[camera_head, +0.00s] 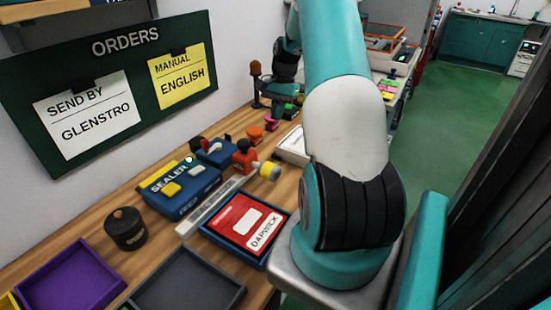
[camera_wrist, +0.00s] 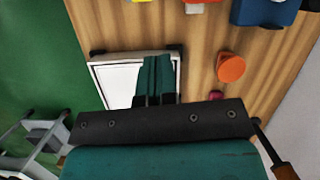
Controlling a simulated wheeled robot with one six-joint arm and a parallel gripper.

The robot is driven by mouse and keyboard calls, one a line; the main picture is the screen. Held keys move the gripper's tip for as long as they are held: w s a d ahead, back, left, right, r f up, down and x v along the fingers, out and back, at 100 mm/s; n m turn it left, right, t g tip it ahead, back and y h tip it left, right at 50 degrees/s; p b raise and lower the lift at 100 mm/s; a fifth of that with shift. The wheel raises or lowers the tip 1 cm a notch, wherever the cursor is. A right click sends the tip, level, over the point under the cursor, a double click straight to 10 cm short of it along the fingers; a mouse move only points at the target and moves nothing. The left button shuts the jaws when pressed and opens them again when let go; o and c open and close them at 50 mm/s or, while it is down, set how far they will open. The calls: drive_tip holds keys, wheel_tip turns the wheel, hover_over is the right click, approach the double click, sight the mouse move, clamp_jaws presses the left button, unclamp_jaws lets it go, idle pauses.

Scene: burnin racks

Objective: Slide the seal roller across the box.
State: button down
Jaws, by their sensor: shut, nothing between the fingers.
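The blue sealer (camera_head: 180,190) stands on the wooden bench, its name on the front and a yellow block on it. A pale rail (camera_head: 213,206) runs beside it. What looks like the seal roller, a red part with a yellow cylinder (camera_head: 269,171), sits at the rail's far end. A red box (camera_head: 247,221) labelled DAPWICK lies in a blue tray (camera_head: 223,241) right of the rail. My gripper (camera_wrist: 155,62) is shut and empty, above a white dark-cornered panel (camera_wrist: 113,84) in the wrist view. It is farther along the bench than the roller; its fingertips are unclear in the head view.
An orange knob-like piece (camera_head: 255,134) stands behind the roller. A dark round pot (camera_head: 125,228), a purple tray (camera_head: 70,276) and a grey tray (camera_head: 188,281) are at the near left. The orders board (camera_head: 110,80) hangs on the wall, reading MANUAL ENGLISH and SEND BY GLENSTRO.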

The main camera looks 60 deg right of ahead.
sight(257, 160)
drive_tip(key=shift+m, duration=0.6)
drive_tip(key=shift+s+a+p+x, duration=0.1)
drive_tip(key=shift+s+p+x, duration=0.45)
drive_tip(key=shift+x, duration=1.6)
drive_tip(key=shift+s+a+p+x, duration=0.15)
drive_tip(key=shift+p+x, duration=0.7)
drive_tip(key=shift+x, duration=1.3)
drive_tip(key=shift+s+p+x, duration=0.35)
drive_tip(key=shift+p+x, duration=0.35)
drive_tip(key=shift+x, duration=1.4)
drive_tip(key=shift+a+r, duration=0.1)
